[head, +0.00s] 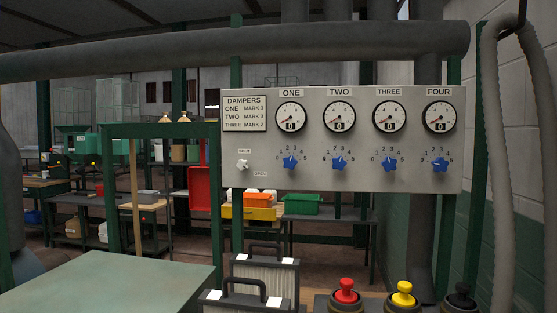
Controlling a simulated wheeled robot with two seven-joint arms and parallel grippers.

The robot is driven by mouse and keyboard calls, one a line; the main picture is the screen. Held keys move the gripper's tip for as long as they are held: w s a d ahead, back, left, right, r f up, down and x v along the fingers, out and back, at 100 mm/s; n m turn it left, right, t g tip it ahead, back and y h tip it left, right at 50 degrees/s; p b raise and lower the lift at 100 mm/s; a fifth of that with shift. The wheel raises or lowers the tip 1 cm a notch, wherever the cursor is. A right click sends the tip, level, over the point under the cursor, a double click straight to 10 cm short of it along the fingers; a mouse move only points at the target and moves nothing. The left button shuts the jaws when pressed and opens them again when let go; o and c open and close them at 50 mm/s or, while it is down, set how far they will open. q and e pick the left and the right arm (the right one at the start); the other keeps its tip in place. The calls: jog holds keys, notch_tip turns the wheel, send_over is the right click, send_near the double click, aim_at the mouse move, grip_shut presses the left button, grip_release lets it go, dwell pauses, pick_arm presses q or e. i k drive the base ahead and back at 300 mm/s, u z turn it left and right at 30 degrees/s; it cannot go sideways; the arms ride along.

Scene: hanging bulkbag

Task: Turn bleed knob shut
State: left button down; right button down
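A small white knob (243,164) sits at the lower left of the grey damper panel (350,180). A "SHUT" label is just above it and an "OPEN" label is below it to the right. I take it for the bleed knob; its exact pointing is too small to tell. Neither of my grippers shows in the head view.
Blue star knobs (289,162) sit in a row below several dials (290,117). A green-topped table (110,285) is at front left. Pleated filters with handles (265,268) and red (346,291), yellow and black buttons stand below the panel. A hose (495,150) hangs at right.

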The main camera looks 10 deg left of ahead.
aim_at(242, 165)
jog(key=z, duration=2)
jog(key=k, duration=1.6)
jog(key=u, duration=2.4)
jog(key=i, duration=0.55)
